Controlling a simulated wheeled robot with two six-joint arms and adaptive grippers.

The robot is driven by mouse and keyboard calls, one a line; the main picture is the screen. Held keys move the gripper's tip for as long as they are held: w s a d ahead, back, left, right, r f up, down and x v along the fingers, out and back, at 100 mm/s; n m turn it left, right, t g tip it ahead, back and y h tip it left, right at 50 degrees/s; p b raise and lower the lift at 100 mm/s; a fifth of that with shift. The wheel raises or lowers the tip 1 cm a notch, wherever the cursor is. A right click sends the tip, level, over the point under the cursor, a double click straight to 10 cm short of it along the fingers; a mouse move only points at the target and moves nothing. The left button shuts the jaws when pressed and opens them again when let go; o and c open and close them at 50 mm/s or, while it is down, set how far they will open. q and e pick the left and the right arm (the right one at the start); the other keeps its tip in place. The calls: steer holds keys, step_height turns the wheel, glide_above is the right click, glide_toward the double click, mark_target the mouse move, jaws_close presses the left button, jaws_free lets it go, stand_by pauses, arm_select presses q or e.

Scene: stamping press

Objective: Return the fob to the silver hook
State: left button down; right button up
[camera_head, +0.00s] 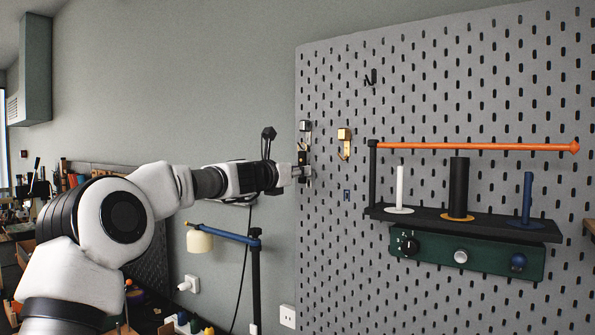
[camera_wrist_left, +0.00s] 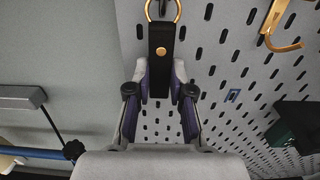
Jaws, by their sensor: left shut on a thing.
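The silver hook (camera_head: 305,126) is on the left edge of the pegboard. My left gripper (camera_head: 299,173) is just below it, close to the board. In the left wrist view my left gripper (camera_wrist_left: 160,88) is shut on the lower end of the fob (camera_wrist_left: 160,48), a black strap with a gold stud and a gold ring on top. The strap hangs upright. The ring (camera_wrist_left: 149,10) is cut by the top edge of that view, and a dark grey part shows inside it. I cannot tell whether the ring is around the hook. My right gripper is not in view.
A gold hook (camera_head: 345,142) is right of the silver one, and a black hook (camera_head: 371,77) is higher up. An orange bar (camera_head: 470,147) and a black shelf (camera_head: 450,219) with upright pegs project from the board farther right. A lamp (camera_head: 200,240) stands below my left arm.

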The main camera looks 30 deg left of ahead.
arm_select(q)
steer(key=shift+w+f, duration=0.3)
steer(key=shift+w, duration=0.3)
steer(key=shift+w, duration=0.1)
steer(key=shift+f, duration=0.4)
steer(key=c, duration=1)
jaws_free()
steer(key=shift+o, duration=0.2)
steer(key=s+b, duration=0.4)
steer(key=s, duration=0.4)
steer(key=shift+a, duration=0.25)
